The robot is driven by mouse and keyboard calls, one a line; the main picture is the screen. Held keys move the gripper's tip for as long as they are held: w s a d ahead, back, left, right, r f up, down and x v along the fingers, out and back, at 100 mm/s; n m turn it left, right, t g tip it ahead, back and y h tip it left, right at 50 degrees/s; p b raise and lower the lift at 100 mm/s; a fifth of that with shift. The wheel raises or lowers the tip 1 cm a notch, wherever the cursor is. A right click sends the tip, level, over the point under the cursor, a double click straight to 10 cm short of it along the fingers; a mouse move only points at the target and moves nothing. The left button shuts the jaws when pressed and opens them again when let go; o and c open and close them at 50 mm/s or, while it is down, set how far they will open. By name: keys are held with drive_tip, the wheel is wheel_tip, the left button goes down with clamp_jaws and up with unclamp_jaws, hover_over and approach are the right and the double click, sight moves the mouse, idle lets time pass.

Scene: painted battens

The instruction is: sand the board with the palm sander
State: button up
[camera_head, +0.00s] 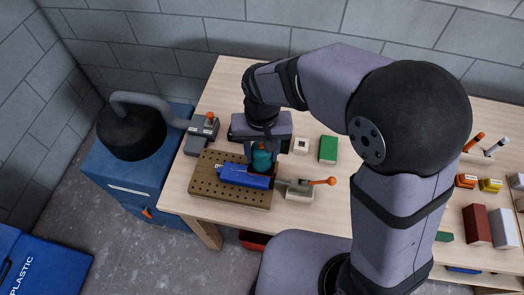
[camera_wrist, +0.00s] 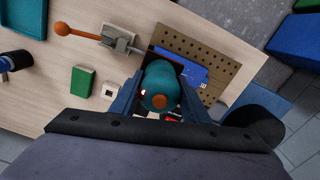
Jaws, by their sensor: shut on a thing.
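My gripper (camera_head: 262,146) is shut on the palm sander (camera_head: 262,160), a teal rounded body. In the wrist view the sander (camera_wrist: 158,80) stands between the two fingers, with an orange button on its near end. The blue board (camera_head: 240,178) lies on a brown perforated plate (camera_head: 230,200) on the table. The sander is over or beside the board's right end; I cannot tell whether its pad touches the board. The board (camera_wrist: 190,70) is partly hidden behind the sander in the wrist view. A clamp (camera_head: 298,190) with an orange-tipped handle stands at the board's right end.
A grey device (camera_head: 203,128) with an orange knob stands behind the plate, near the hose of a blue extractor (camera_head: 135,185). A green block (camera_head: 328,149) and a small white block (camera_head: 301,145) lie right of my gripper. Several coloured blocks occupy the table's right.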

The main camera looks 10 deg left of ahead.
sight(252, 165)
wheel_tip(252, 165, down, 6)
drive_tip(key=b, duration=0.5)
drive_tip(key=shift+f+b, duration=0.25)
drive_tip(key=shift+b, duration=0.05)
drive_tip(key=shift+a+f, duration=0.25)
drive_tip(key=shift+a, duration=0.45)
drive_tip(key=shift+a+f, duration=0.2)
drive_tip(key=shift+a, duration=0.45)
drive_tip(key=shift+c, duration=0.4)
drive_tip(key=shift+a, duration=3.75)
drive_tip(key=shift+d, duration=0.15)
drive_tip(key=shift+d+r, duration=0.15)
drive_tip(key=shift+d, duration=4.9)
wheel_tip(252, 165, up, 3)
drive_tip(key=shift+a+f+p, duration=0.1)
drive_tip(key=shift+a+p, duration=0.05)
drive_tip(key=shift+p, duration=0.7)
wheel_tip(252, 165, up, 5)
drive_tip(key=p, duration=0.5)
drive_tip(key=shift+w, duration=0.15)
